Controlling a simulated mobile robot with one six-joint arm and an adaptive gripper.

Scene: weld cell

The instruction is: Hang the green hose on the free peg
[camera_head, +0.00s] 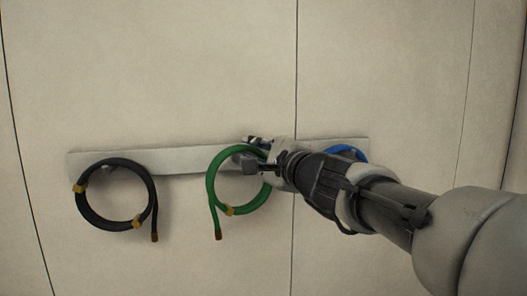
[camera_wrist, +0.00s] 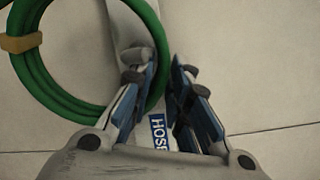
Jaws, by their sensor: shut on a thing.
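The green hose (camera_head: 212,185) is a coil with brass-coloured fittings, in front of the middle of the pale wall rail (camera_head: 190,161). One end hangs down at its lower left. My gripper (camera_head: 258,160) is shut on the coil's upper right side. In the wrist view the green hose (camera_wrist: 72,104) fills the upper left and its right side runs between the fingers of my gripper (camera_wrist: 164,75). A rounded grey piece (camera_wrist: 136,55) shows beside the left fingertip; I cannot tell whether it is a peg. No clearly free peg is visible; my gripper and arm cover part of the rail.
A black hose (camera_head: 84,207) hangs from the rail's left end. A blue hose (camera_head: 347,149) is at the right end, mostly hidden behind my arm. The wall above the rail is bare.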

